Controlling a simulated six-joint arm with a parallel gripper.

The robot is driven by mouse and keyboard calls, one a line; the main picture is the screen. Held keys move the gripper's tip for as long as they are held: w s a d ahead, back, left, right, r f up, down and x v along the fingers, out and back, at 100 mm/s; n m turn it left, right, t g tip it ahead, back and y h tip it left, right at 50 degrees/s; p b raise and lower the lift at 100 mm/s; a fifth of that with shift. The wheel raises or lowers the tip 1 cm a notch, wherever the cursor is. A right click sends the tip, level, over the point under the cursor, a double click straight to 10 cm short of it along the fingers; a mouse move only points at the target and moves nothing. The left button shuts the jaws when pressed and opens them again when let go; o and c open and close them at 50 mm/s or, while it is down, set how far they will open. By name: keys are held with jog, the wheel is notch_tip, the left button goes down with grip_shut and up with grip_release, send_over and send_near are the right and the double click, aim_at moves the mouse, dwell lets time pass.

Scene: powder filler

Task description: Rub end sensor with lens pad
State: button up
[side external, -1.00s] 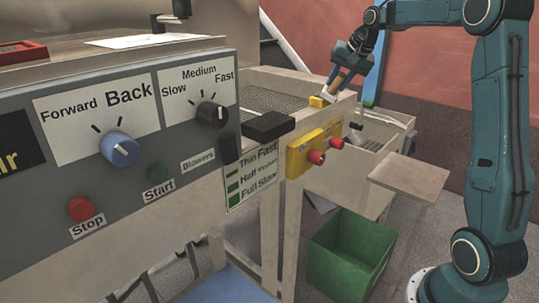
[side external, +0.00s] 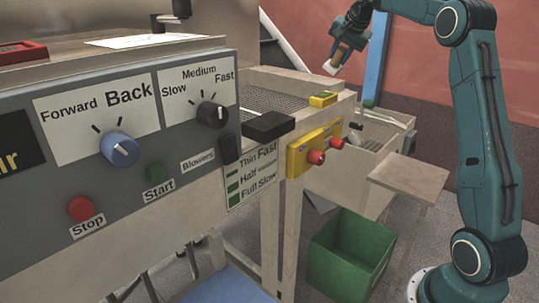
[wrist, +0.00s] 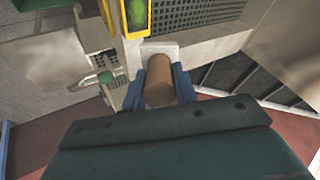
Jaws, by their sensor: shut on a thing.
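The lens pad is a brown cylindrical handle (wrist: 160,82) with a whitish pad (wrist: 161,50) at its far end. My gripper (side external: 345,46) is shut on the handle, its blue fingers on either side in the wrist view. In the side view the pad (side external: 331,68) hangs tilted in the air, above and apart from the end sensor. The end sensor appears to be the small yellow block (side external: 323,99) on the machine's end rail. A yellow housing with a green face (wrist: 135,14), likely the same sensor, shows at the top of the wrist view, ahead of the pad.
A black box (side external: 268,126) sits on the rail nearer the camera. A yellow box with red knobs (side external: 314,148) is on the rail's side. A green bin (side external: 348,255) and small wooden table (side external: 409,176) stand below. A blue post (side external: 376,60) rises behind.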

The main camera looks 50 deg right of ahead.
jog(key=shift+f, duration=0.1)
jog(key=shift+f, duration=2.85)
jog(key=shift+f, duration=0.1)
jog(key=shift+a, duration=0.1)
jog(key=shift+a, duration=1.75)
jog(key=shift+a, duration=0.15)
jog(key=shift+a, duration=1.7)
jog(key=shift+f, duration=0.1)
